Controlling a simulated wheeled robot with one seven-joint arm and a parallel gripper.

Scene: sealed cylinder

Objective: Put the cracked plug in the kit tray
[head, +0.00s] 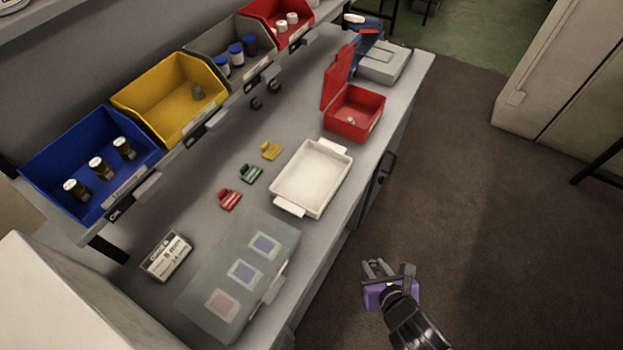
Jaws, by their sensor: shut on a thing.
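My gripper (389,269) is over the floor at the lower right, to the right of the bench's front edge. It is shut on a small grey thing between its fingers; the fingers mostly hide it, so I cannot tell whether it is the cracked plug. A white tray (285,207) with two end handles, which looks like the kit tray, lies empty on the bench, up and left of my gripper.
A translucent lidded case (205,285) and a small labelled box (167,256) lie at the near end. Red, green (250,173) and yellow clips lie left of the tray. An open red box (354,112) stands beyond it. Bins with bottles line the back.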

